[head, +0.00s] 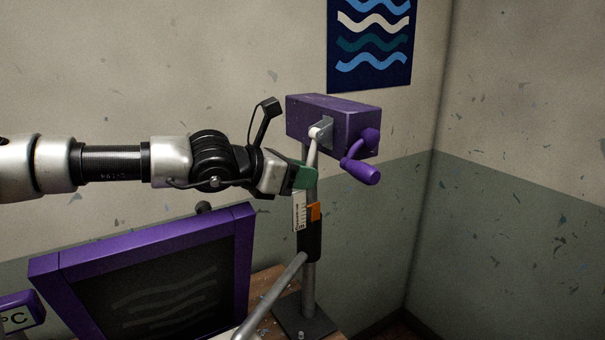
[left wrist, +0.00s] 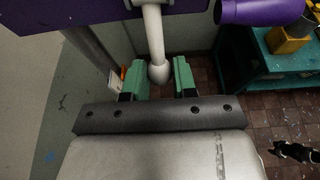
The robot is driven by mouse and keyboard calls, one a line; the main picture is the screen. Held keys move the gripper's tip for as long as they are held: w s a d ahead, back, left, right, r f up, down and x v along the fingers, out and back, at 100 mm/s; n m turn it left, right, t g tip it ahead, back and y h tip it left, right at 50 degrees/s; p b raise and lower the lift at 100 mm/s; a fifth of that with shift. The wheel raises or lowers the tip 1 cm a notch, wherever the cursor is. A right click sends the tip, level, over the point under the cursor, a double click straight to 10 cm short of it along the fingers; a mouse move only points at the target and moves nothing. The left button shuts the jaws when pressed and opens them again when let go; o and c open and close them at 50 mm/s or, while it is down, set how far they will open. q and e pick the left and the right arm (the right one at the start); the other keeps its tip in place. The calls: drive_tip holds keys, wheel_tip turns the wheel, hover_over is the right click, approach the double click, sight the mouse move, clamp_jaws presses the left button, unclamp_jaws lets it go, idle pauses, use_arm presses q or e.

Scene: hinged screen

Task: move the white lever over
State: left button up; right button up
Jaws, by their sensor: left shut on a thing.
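The white lever (head: 314,146) hangs down from a grey plate on the front of a purple box (head: 328,108). In the left wrist view the lever (left wrist: 153,35) ends in a round knob between the two green fingers. My left gripper (head: 304,177) reaches in from the left below the box and is shut on the lever's lower end. The left wrist view shows the gripper (left wrist: 160,79) from behind, with its fingers on either side of the knob. In the head view the green finger hides the knob. My right gripper is not in view.
A purple crank handle (head: 360,170) sticks out just right of the lever. A grey post (head: 309,270) on a dark base stands below the box, with an orange tag. A purple-framed screen (head: 165,280) stands at the lower left. A teal table (left wrist: 285,65) shows in the wrist view.

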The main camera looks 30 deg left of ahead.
use_arm(q)
drive_tip(key=shift+p+v, duration=0.35)
drive_tip(key=shift+v, duration=0.75)
drive_tip(key=shift+r, duration=0.25)
drive_tip(key=shift+s+a+r+p, duration=0.5)
drive_tip(key=shift+s+r+p, duration=0.1)
drive_tip(key=shift+s+p, duration=0.1)
drive_tip(key=shift+r, duration=0.1)
